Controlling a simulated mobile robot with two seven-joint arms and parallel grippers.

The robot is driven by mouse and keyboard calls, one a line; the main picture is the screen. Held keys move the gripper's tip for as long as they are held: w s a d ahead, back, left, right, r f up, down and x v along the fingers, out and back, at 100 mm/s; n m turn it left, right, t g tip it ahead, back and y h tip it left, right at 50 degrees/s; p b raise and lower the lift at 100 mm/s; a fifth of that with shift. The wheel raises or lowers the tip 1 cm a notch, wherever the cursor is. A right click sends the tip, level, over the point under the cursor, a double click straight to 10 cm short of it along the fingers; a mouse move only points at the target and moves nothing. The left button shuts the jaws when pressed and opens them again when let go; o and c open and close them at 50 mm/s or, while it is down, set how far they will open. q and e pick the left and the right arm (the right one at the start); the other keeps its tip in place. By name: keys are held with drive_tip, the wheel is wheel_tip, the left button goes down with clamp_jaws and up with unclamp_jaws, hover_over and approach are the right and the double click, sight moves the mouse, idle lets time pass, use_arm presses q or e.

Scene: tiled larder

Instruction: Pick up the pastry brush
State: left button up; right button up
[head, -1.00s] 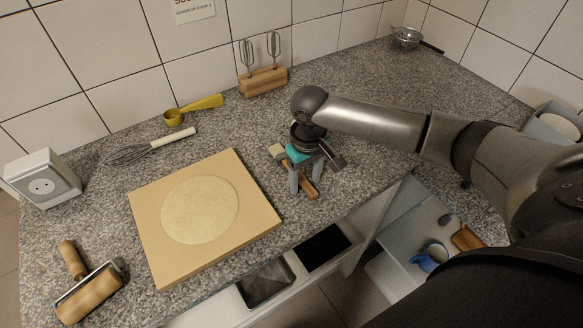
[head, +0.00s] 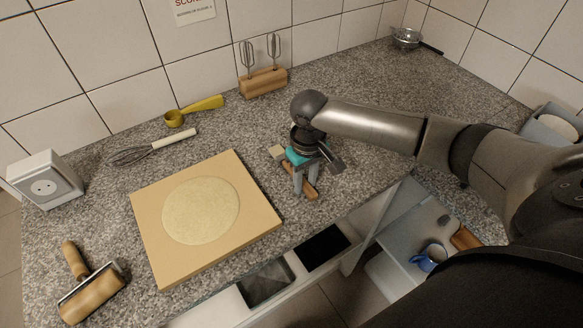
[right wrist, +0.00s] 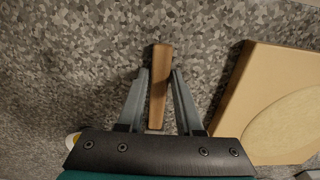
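The pastry brush (head: 309,188) lies on the speckled counter to the right of the dough board, with a wooden handle and a pale head (head: 277,153). My right gripper (head: 305,195) points down over it, one finger on each side of the handle. The brush still appears to rest on the counter. The gripper's body hides part of the brush. My left gripper is not in view.
A board with flat dough (head: 260,222) lies just left of the brush. A whisk (head: 170,143), a yellow scoop (head: 200,108), a beater stand (head: 263,82) and a roller (head: 90,295) are further off.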

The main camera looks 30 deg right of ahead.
clamp_jaws()
idle(0.5)
drive_tip(key=shift+r+b, duration=0.1)
drive_tip(key=shift+b, duration=0.3)
wheel_tip(320, 180, up, 20)
drive_tip(key=p, duration=0.3)
drive_tip(key=shift+p, duration=0.3)
